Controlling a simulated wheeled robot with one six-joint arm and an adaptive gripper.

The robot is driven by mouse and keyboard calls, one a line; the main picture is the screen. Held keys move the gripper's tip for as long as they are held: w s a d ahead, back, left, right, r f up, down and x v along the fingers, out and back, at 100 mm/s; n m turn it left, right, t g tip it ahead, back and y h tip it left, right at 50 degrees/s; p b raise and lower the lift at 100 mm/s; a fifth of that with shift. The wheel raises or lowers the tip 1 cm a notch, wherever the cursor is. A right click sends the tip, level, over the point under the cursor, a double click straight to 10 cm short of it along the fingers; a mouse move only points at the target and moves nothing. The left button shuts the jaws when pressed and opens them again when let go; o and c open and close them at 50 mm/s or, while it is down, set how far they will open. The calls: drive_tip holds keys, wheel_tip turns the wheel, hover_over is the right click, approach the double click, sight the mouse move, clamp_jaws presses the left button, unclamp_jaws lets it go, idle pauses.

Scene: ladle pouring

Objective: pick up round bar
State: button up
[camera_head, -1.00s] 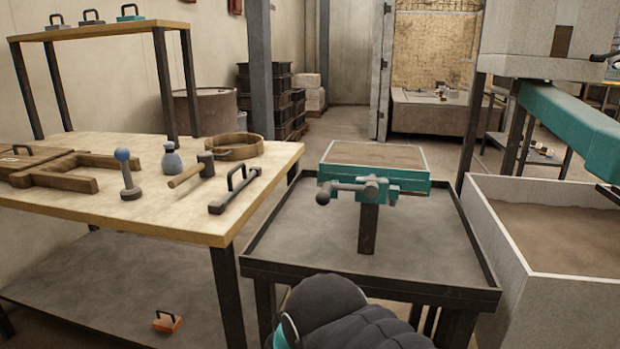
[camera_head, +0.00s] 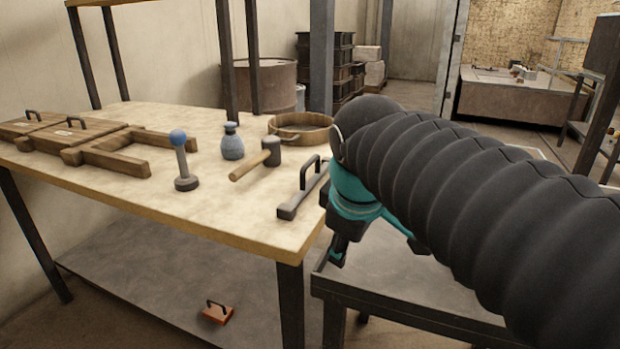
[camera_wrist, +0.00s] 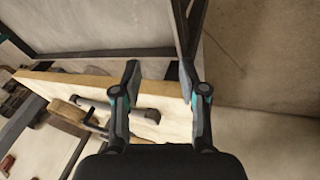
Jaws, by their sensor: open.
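A dark grey bar with a loop handle (camera_head: 292,206) lies near the right edge of the wooden table; no other piece there is clearly a round bar. My gripper (camera_wrist: 160,78) is open and empty, its two fingers apart in the wrist view. In the head view my gripper is right of the bar, beyond the table's edge, its fingers partly hidden by my dark sleeved arm. In the wrist view a grey bar (camera_wrist: 147,115), seemingly the same one, lies on the table partly behind the left finger.
The wooden table (camera_head: 120,190) also holds a mallet (camera_head: 258,163), a blue-ball-topped post (camera_head: 182,165), a bottle (camera_head: 232,145), a wooden ring (camera_head: 300,130) and wooden frames (camera_head: 110,155). A black-rimmed tray table (camera_head: 400,300) stands at right.

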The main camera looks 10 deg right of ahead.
drive_tip(key=w+a+r+n+g+h, duration=0.1)
drive_tip(key=w+a+r+n, duration=0.1)
drive_tip(key=w+r+n, duration=0.8)
drive_tip(key=n+g+h, duration=0.1)
drive_tip(key=n+h, duration=0.1)
drive_tip(key=n, duration=0.9)
approach(309, 160)
drive_tip(key=b+x, duration=0.4)
drive_tip(key=x, duration=0.6)
drive_tip(key=shift+w+d+f, duration=0.1)
drive_tip(key=shift+d+f, duration=0.05)
drive_tip(key=shift+f, duration=0.15)
clamp_jaws()
